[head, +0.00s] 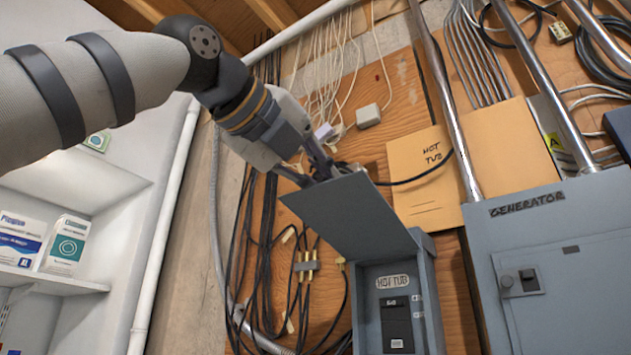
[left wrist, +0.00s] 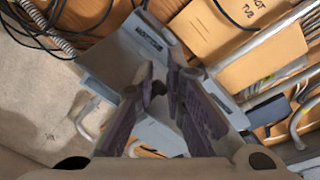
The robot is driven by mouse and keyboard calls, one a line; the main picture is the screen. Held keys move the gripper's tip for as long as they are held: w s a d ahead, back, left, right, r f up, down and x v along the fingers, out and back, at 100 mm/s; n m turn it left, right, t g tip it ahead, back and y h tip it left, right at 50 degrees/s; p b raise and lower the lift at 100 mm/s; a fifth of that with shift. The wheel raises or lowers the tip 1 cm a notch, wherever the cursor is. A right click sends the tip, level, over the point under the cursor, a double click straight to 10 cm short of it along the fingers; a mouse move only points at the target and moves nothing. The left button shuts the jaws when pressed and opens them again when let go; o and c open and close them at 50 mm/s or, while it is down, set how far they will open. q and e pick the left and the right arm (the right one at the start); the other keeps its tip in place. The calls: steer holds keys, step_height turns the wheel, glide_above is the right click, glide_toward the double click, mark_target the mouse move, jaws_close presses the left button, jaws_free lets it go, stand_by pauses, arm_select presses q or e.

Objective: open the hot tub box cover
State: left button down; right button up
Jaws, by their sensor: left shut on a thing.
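The grey hot tub box (head: 425,290) is on the wood panel wall, with a "HOT TUB" label and a dark switch inside. Its grey cover (head: 350,217) is swung up and outward from the top edge, so the inside of the box shows. My left gripper (head: 322,172) is at the cover's raised far edge, shut on it. In the left wrist view my left gripper's fingers (left wrist: 165,85) are close together, and a grey surface lies behind them. The exact contact is partly hidden there. My right gripper is in neither view.
The grey generator panel (head: 560,245) stands close to the right of the box. A tan "HOT TUB" panel (head: 420,165) and metal conduits (head: 445,100) are above. Black cables (head: 265,240) hang to the left. White shelves (head: 60,285) are at the far left.

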arm_select(q)
steer(key=shift+d+f, duration=0.25)
steer(key=shift+d, duration=0.1)
steer(key=c, duration=1.6)
jaws_free()
steer(key=shift+s, duration=0.15)
steer(key=shift+d, duration=0.25)
steer(key=shift+w, duration=0.2)
steer(key=shift+a, duration=0.1)
steer(key=shift+a+r, duration=0.1)
steer(key=shift+s+a, duration=0.2)
steer(key=shift+s, duration=0.1)
steer(key=v, duration=1.1)
